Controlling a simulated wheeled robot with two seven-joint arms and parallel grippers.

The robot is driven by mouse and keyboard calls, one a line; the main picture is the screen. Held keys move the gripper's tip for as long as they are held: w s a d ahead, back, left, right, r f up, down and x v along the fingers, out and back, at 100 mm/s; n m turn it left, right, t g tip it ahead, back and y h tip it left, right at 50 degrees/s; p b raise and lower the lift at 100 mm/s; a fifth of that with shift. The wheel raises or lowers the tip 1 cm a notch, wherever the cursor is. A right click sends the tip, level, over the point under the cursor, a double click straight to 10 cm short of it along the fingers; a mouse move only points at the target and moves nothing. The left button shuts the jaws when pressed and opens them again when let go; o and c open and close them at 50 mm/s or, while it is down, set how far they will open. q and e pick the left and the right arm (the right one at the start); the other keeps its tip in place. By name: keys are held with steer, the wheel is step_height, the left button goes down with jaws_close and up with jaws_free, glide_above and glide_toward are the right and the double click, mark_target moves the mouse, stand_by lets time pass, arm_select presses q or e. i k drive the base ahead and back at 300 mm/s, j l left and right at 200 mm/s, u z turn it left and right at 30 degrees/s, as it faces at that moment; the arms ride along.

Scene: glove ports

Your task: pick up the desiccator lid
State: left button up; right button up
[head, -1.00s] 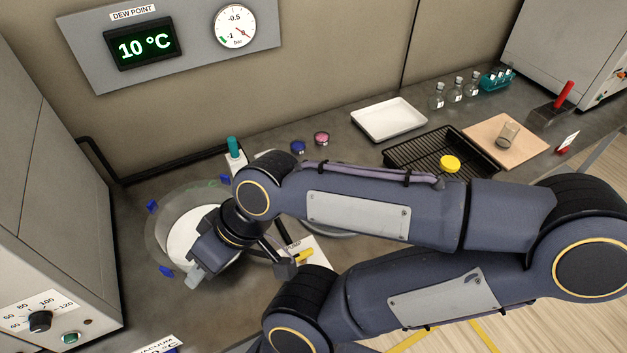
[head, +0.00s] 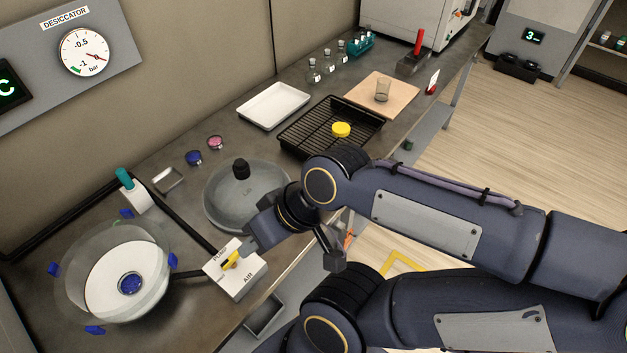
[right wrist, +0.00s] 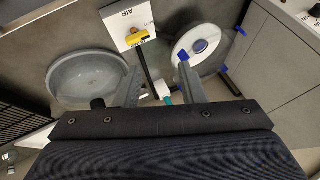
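The desiccator lid (head: 222,204) is a grey translucent dome with a black knob (head: 240,169), lying on the bench. In the right wrist view the lid (right wrist: 80,82) is at the left, its knob (right wrist: 98,104) beside the left finger. My right gripper (head: 248,248) is at the lid's front edge, near the valve block. In the right wrist view its fingers (right wrist: 158,82) stand apart with nothing between them. The desiccator base (head: 75,290) is a clear bowl with a white plate and blue clips, left of the lid. My left gripper is out of view.
A white valve block (head: 240,284) with a yellow lever (head: 231,259) stands between base and lid. My right arm covers the bench's front right.

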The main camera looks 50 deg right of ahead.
mark_target(231, 195)
steer(key=z, duration=1.25)
steer(key=i+l, duration=0.15)
steer(key=l, duration=0.2)
steer(key=i+l+u, duration=0.1)
steer(key=l, duration=0.3)
steer(key=i+l, duration=0.25)
steer(key=i+l+u, duration=0.1)
steer(key=l, duration=0.4)
steer(key=u, duration=1.4)
steer(key=l, duration=0.1)
